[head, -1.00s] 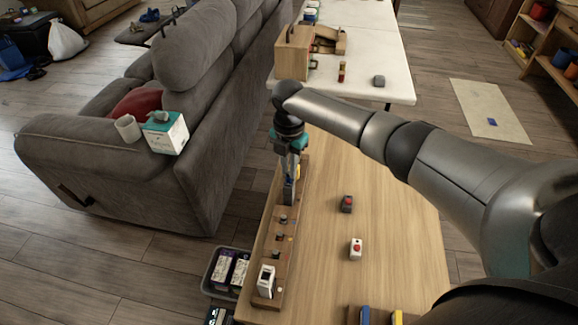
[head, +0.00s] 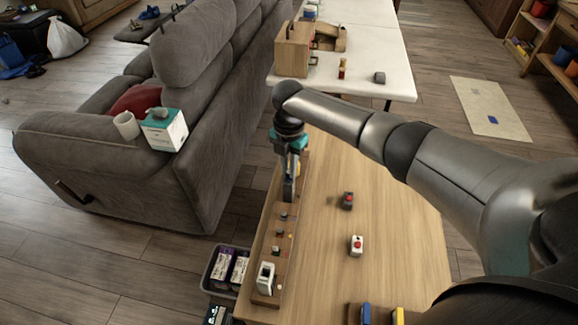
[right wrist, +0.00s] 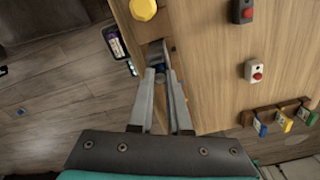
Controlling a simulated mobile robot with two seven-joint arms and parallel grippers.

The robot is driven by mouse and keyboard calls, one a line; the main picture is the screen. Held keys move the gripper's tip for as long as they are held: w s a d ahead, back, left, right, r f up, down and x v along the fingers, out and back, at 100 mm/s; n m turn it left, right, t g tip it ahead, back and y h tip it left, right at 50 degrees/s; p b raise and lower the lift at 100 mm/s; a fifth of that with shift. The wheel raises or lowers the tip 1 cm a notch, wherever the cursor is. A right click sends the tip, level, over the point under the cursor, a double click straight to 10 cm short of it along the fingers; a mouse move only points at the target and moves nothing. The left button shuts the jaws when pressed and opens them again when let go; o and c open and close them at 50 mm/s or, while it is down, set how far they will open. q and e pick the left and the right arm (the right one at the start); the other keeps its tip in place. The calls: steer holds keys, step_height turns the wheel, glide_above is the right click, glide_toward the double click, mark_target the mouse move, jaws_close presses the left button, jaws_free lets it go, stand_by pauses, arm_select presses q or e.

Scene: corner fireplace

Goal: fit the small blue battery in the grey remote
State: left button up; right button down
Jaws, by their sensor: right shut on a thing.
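My right gripper (head: 289,182) points down over the long wooden strip at the left edge of the wooden table. Most of that piece is hidden between the fingertips. A dark grey shape shows at the fingertips in the head view; I cannot tell whether it is the remote or part of the fingers. I cannot make out the grey remote for certain. My left gripper is not in view.
The wooden strip (head: 258,262) carries small knobs and a white device (head: 266,279). A grey box with a red button (head: 348,201) and a white one (head: 356,245) stand on the table. A sofa (head: 205,170) is at left. The table's middle right is clear.

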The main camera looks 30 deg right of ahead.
steer(key=shift+f+b, duration=0.3)
steer(key=shift+f, duration=0.2)
steer(key=c, duration=0.8)
jaws_free()
